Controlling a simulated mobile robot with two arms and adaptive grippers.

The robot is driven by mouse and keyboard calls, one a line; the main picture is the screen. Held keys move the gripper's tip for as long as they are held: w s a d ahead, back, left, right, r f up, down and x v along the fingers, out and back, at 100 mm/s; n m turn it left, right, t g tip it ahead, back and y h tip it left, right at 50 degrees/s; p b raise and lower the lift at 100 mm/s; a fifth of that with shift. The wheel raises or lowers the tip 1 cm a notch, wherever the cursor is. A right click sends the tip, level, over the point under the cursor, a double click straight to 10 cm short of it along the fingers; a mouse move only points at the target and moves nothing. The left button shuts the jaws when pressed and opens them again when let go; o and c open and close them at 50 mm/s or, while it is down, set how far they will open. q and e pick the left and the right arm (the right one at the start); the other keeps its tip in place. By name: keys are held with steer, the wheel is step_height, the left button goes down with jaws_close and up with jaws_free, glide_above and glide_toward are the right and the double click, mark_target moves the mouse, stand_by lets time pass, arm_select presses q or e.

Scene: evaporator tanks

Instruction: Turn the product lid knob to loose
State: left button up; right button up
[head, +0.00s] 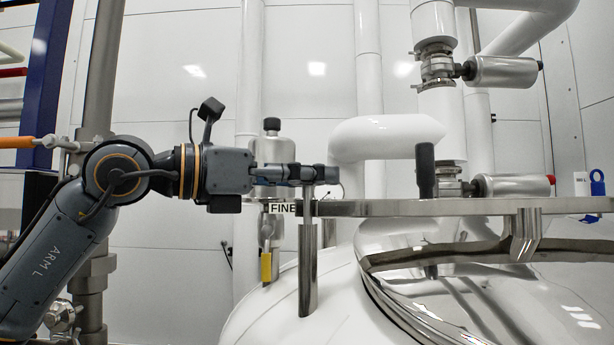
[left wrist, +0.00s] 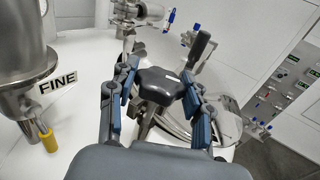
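The black lobed product lid knob (left wrist: 160,86) sits between the two fingers of my left gripper (left wrist: 158,92) in the left wrist view. The fingers are spread on either side of it, with narrow gaps seeming to show at its sides; contact is hard to tell. In the head view my left gripper (head: 322,175) is level above the metal post by the lid arm's end, and its fingers mostly hide the knob. The domed steel lid (head: 490,265) lies to the right, under a flat metal arm (head: 460,207). My right gripper is in neither view.
An upright black handle (head: 425,170) stands on the lid arm; it also shows in the left wrist view (left wrist: 203,46). A steel cylinder (head: 272,150) and a FINE label (head: 283,208) are close to my gripper. White pipes and valves stand behind.

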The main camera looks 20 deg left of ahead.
arm_select(q)
steer(key=shift+c, duration=0.6)
steer(key=shift+f+n+t+y+b, duration=0.1)
steer(key=shift+n+t+y+b, duration=0.25)
steer(key=shift+y+b, duration=0.2)
steer(key=n+t+y+b, duration=0.2)
steer(key=y+b, duration=0.1)
steer(key=n+t+y+b, duration=0.2)
steer(key=n+y+b, duration=0.1)
steer(key=y, duration=0.1)
steer(key=shift+d+f+n, duration=0.1)
steer(key=shift+d+n, duration=0.05)
steer(key=shift+n, duration=0.1)
steer(key=n+y+b, duration=0.1)
steer(key=y, duration=0.1)
steer(key=n+y+b, duration=0.1)
steer(key=y, duration=0.1)
steer(key=shift+n+t, duration=0.3)
steer(key=shift+t, duration=0.05)
steer(key=shift+r+n+y+b, duration=0.1)
steer(key=shift+n+y+b, duration=0.25)
steer(key=shift+n+y, duration=0.75)
steer(key=shift+r+n+y+b, duration=0.1)
steer(key=shift+n+y+b, duration=0.3)
steer(key=shift+y, duration=1.15)
steer(key=shift+n+y, duration=0.3)
steer(key=o, duration=1.2)
steer(key=shift+c, duration=0.2)
